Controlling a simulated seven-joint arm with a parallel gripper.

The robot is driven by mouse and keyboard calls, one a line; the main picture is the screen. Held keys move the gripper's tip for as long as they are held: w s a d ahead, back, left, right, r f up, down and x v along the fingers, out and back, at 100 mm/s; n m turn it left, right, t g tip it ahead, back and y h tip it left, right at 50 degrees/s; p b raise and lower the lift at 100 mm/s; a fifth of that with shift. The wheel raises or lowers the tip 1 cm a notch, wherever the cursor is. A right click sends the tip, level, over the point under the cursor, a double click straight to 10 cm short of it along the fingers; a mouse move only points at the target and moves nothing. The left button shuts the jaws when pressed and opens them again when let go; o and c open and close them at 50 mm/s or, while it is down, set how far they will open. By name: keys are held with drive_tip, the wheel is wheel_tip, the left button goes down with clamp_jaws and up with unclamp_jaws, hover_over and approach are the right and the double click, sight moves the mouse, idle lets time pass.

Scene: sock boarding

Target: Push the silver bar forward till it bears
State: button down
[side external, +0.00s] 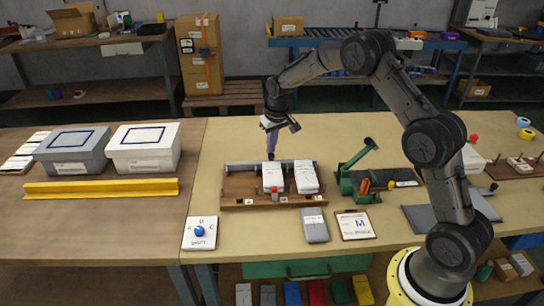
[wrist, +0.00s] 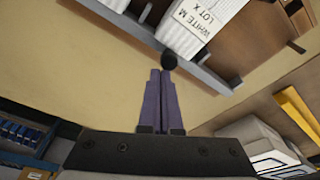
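The silver bar (side external: 240,165) lies along the far edge of a wooden fixture (side external: 238,188) on the bench. In the wrist view the bar (wrist: 212,80) runs diagonally and carries a dark round knob (wrist: 169,61). My gripper (side external: 271,156) points down at the bar's far side, with its purple fingers together. In the wrist view the fingertips (wrist: 161,72) are right by the knob; I cannot tell whether they touch it. Two white stacks, left (side external: 274,177) and right (side external: 305,177), sit in the fixture just in front of the bar. The label reads "WHITE M LOT X".
A green press-like tool (side external: 352,170) stands right of the fixture. A grey pack (side external: 314,225) and a clipboard (side external: 355,225) lie in front. A yellow rail (side external: 100,188) and two lidded boxes (side external: 145,147) are on the left. The bench behind the fixture is clear.

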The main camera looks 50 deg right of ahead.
drive_tip(key=shift+s+a, duration=0.45)
drive_tip(key=shift+s+a+f, duration=0.15)
drive_tip(key=shift+s+a, duration=0.1)
drive_tip(key=shift+s, duration=0.1)
idle(1.0)
drive_tip(key=shift+w+d, duration=0.1)
drive_tip(key=shift+w+d, duration=0.35)
drive_tip(key=shift+w, duration=0.05)
drive_tip(key=w+v, duration=0.1)
drive_tip(key=v, duration=0.6)
drive_tip(key=shift+w+d+r, duration=0.25)
drive_tip(key=shift+w+r, duration=0.05)
drive_tip(key=shift+w, duration=0.05)
